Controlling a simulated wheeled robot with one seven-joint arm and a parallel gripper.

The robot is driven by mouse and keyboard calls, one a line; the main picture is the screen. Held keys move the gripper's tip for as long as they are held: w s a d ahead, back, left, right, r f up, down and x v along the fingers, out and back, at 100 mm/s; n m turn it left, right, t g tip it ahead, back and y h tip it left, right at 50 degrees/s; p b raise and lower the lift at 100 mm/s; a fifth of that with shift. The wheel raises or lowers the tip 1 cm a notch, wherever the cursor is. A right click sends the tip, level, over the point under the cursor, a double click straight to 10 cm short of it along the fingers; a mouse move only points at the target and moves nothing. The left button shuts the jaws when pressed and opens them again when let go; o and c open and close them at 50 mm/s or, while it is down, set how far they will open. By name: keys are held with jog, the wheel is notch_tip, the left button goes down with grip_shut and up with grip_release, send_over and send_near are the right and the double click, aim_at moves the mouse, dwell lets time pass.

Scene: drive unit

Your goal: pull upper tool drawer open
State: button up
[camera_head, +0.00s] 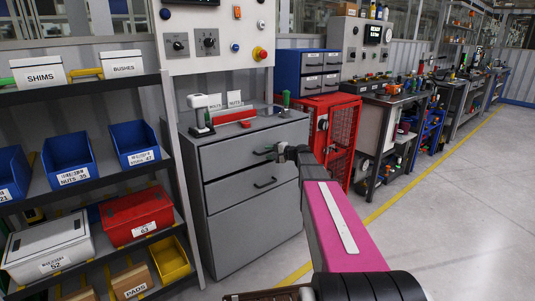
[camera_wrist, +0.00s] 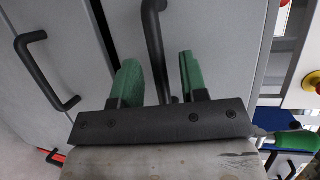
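The grey drawer cabinet (camera_head: 250,215) stands left of centre in the head view. Its upper drawer (camera_head: 228,152) looks shut, with a black bar handle (camera_head: 262,150) on its front. My gripper (camera_head: 279,152) is at the right end of this handle. In the wrist view my gripper's green fingers (camera_wrist: 158,72) are apart, with the upper handle (camera_wrist: 152,35) running between them. A gap shows on both sides of the bar, so the gripper is open and not clamped. The lower drawer's handle (camera_wrist: 42,72) shows at the left there.
A shelf rack (camera_head: 85,198) with blue, red and yellow bins stands close on the left. A red mesh cabinet (camera_head: 340,130) stands right of the drawers. A control panel (camera_head: 215,40) rises above the cabinet. The floor (camera_head: 460,190) at the right is clear.

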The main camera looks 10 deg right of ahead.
jog(key=shift+w+a+f, duration=0.15)
jog(key=shift+w+a, duration=0.3)
jog(key=shift+a, duration=0.1)
grip_shut()
jog(key=shift+s, duration=0.1)
